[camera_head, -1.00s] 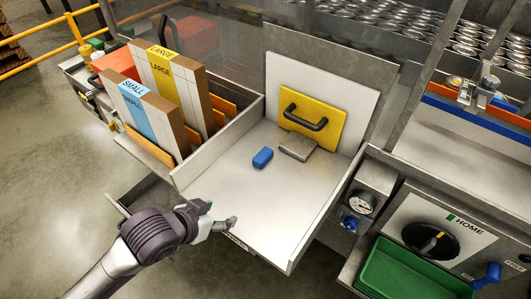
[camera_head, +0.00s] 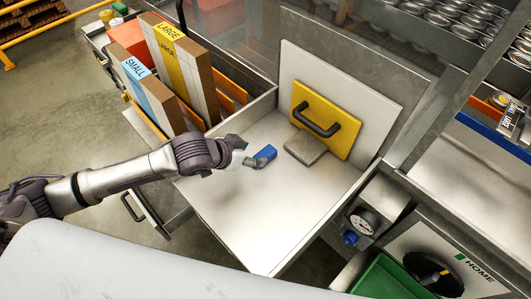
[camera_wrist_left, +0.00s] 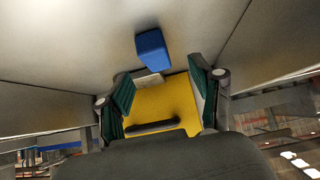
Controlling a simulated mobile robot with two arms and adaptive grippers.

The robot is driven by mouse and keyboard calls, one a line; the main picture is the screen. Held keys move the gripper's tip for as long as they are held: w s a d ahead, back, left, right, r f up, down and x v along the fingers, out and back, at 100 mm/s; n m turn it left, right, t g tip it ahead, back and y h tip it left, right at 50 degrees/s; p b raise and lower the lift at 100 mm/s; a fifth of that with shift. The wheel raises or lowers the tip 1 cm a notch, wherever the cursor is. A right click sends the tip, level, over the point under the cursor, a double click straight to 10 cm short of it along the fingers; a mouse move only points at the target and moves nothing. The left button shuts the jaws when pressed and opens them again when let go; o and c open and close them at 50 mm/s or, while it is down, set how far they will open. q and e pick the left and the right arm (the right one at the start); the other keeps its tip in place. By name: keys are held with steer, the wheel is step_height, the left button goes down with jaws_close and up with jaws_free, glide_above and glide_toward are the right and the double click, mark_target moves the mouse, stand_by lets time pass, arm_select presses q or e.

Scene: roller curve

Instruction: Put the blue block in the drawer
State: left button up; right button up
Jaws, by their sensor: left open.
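The blue block (camera_head: 265,152) lies on the pale metal work surface (camera_head: 250,215). My left gripper (camera_head: 250,156) is beside the block, just to its left in the head view, with its fingertips close to it. In the left wrist view the block (camera_wrist_left: 152,48) sits beyond the open fingers (camera_wrist_left: 163,92), and nothing is between them. I cannot tell whether a fingertip touches the block. An open drawer with a dark handle (camera_head: 132,207) shows below the left side of the work surface, partly hidden by my left arm. My right gripper is not in view.
A yellow plate with a dark handle (camera_head: 325,115) stands against a pale panel behind a flat grey block (camera_head: 304,148). A bin with SMALL (camera_head: 150,90) and LARGE (camera_head: 178,62) boxes borders the left. A green tray (camera_head: 385,280) is at lower right.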

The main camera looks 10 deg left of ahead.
mark_target(265, 153)
arm_select(q)
steer(key=shift+x, duration=0.85)
steer(key=shift+w+d+p, duration=0.2)
steer(key=shift+d+p, duration=0.1)
steer(key=shift+p, duration=0.05)
steer(key=p+x, duration=0.1)
steer(key=x, duration=0.2)
steer(key=shift+w+d+f, duration=0.1)
steer(key=shift+d, duration=0.15)
steer(key=shift+w+d+f, duration=0.2)
steer(key=shift+w+f, duration=0.1)
steer(key=shift+f, duration=0.1)
steer(key=shift+s+a, duration=0.1)
steer(key=shift+s, duration=0.05)
steer(key=shift+c, duration=1.4)
jaws_close()
steer(key=shift+r, duration=0.1)
